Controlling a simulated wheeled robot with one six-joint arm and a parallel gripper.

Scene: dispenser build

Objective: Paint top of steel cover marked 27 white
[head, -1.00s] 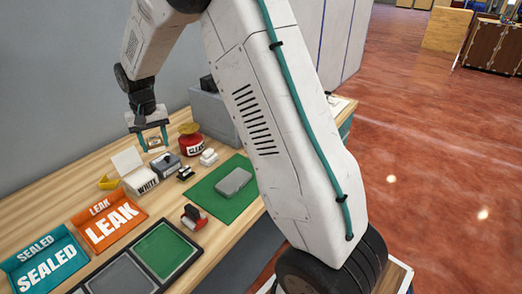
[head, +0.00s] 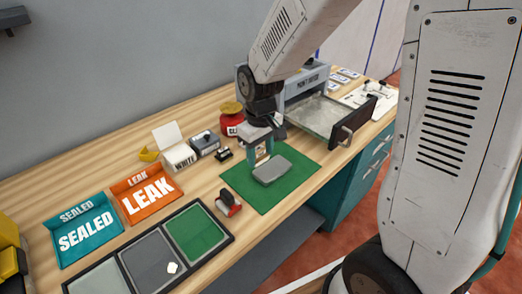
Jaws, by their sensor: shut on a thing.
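A grey rounded steel cover (head: 272,170) lies flat on the green mat (head: 300,190). No number can be read on it, so I cannot tell if it is marked 27. Its top looks plain grey. My gripper (head: 261,154) has teal fingers and is at the cover's back left edge, over the mat. It is shut on a small tan thing, mostly hidden between the fingers; whether this touches the cover I cannot tell. A box labelled WHITE (head: 180,158) stands to the left with its lid up.
A red jar (head: 230,124) and a dark grey box (head: 205,143) stand behind. An open drawer-like tray (head: 330,115) is at the right. SEALED (head: 84,230) and LEAK (head: 147,195) bins and a sectioned tray (head: 232,238) are left.

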